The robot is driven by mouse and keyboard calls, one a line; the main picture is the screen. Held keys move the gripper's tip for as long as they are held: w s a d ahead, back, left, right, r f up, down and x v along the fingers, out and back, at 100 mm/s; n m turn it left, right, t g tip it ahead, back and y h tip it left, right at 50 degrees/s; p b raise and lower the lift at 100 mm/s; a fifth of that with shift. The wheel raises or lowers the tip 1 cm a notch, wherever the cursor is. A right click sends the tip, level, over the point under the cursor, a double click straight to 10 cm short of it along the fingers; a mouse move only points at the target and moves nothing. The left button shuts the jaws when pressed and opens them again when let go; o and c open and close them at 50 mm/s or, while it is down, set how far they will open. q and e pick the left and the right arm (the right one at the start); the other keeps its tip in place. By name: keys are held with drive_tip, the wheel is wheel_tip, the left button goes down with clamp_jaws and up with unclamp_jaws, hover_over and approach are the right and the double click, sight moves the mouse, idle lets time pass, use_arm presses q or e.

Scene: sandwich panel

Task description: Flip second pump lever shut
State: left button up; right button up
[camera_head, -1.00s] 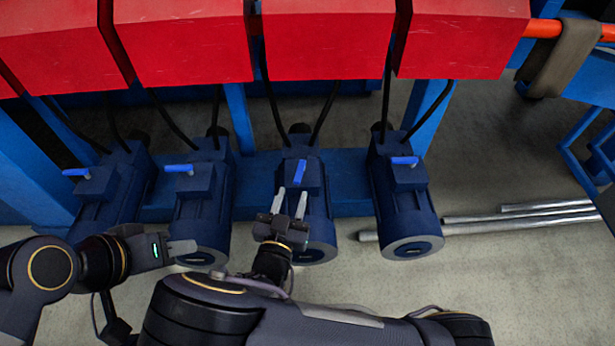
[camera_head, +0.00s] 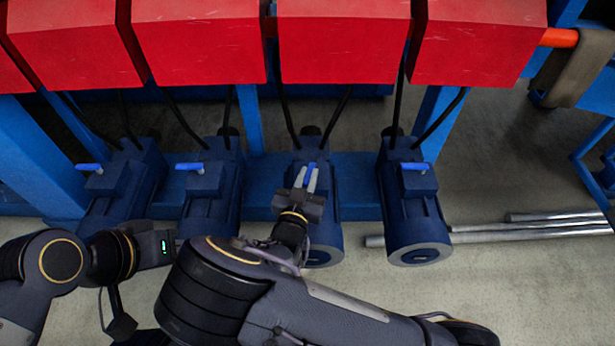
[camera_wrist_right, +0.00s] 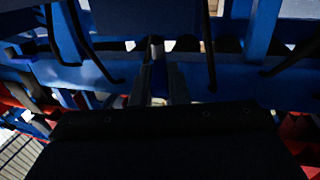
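A row of dark blue pumps stands under red boxes in the head view, each with a small blue lever on top. From the left, the first lever (camera_head: 89,167), second lever (camera_head: 189,167) and fourth lever (camera_head: 415,166) lie sideways. The third lever (camera_head: 310,167) is partly hidden by my right gripper (camera_head: 306,176). Its fingertips are at this lever, close together. I cannot tell whether they clamp it. The right wrist view is dark, with a narrow gap between the fingers (camera_wrist_right: 159,80). My left gripper (camera_head: 165,246) is low at the left, its fingers hidden behind my right arm.
Red boxes (camera_head: 337,45) overhang the pumps, with black hoses (camera_head: 182,122) running down between them. A blue frame post (camera_head: 250,120) stands behind. Metal pipes (camera_head: 530,230) lie on the floor at the right.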

clamp_jaws()
drive_tip(key=shift+d+n+y+b, duration=0.45)
drive_tip(key=shift+n+y+b, duration=0.2)
drive_tip(key=shift+n+y, duration=0.4)
drive_tip(key=shift+d+n+t+y+b, duration=0.15)
drive_tip(key=shift+n+t+y+b, duration=0.3)
drive_tip(key=shift+y, duration=1)
drive_tip(key=o, duration=0.6)
unclamp_jaws()
drive_tip(key=shift+s, duration=0.1)
drive_tip(key=s+p, duration=0.1)
drive_tip(key=s, duration=0.6)
drive_tip(key=shift+s+p, duration=0.3)
drive_tip(key=shift+s, duration=0.1)
